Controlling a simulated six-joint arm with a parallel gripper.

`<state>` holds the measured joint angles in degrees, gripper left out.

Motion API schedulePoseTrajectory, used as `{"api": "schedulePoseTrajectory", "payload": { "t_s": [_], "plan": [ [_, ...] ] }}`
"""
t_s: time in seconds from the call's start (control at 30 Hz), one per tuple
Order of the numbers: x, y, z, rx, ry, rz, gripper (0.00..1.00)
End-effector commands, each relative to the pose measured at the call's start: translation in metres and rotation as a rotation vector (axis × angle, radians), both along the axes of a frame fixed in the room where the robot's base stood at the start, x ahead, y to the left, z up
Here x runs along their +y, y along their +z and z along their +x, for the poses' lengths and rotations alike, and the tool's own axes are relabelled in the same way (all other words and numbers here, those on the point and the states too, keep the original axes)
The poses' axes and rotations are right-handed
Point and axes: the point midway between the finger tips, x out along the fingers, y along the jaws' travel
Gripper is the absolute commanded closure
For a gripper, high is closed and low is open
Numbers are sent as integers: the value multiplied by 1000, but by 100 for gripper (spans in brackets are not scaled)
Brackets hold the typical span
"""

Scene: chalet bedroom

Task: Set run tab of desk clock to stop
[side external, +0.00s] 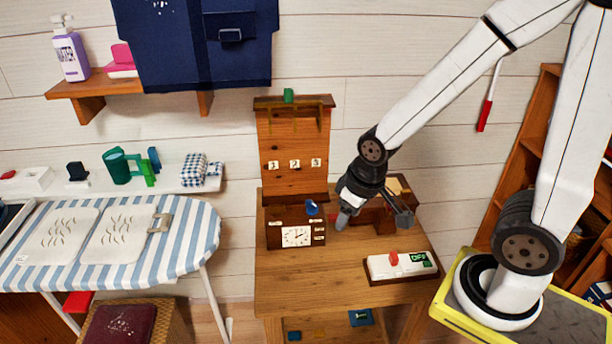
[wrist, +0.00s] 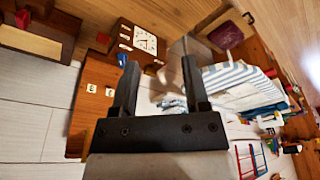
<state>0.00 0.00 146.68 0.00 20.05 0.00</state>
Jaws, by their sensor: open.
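The desk clock (side external: 275,240) is a brown wooden block with a white dial, standing at the left of the small wooden table. Small pale labels sit beside its dial, too small to read. A blue knob-like piece (side external: 312,208) shows at its top; I cannot tell whether it is the run tab. In the wrist view the clock (wrist: 144,40) appears beyond my fingertips, with a blue piece (wrist: 122,60) near its edge. My gripper (side external: 374,219) is open and empty, to the right of the clock and apart from it. It also shows in the wrist view (wrist: 159,62).
A white switch plate (side external: 380,267) with a red lever and a green OFF label lies at the table's front right. A wooden board (side external: 292,150) with several numbered tiles stands behind the clock. A brown wooden object (side external: 384,220) is partly hidden behind my gripper. The table's front is clear.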

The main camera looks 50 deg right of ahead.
Motion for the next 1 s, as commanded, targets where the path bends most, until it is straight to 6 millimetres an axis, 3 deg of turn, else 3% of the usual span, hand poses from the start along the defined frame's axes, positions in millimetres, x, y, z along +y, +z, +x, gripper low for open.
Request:
{"api": "schedulePoseTrajectory", "payload": {
  "t_s": [0.07, 0.27, 0.57, 1.0],
  "plan": [
    [0, 0, 0, 0, 0, 0, 41],
    [-1, 0, 2, 2, -23, 4, 100],
    [-15, -1, 24, 29, -291, 54, 100],
    [-60, -9, 77, 84, -1010, 163, 100]
  ]
}}
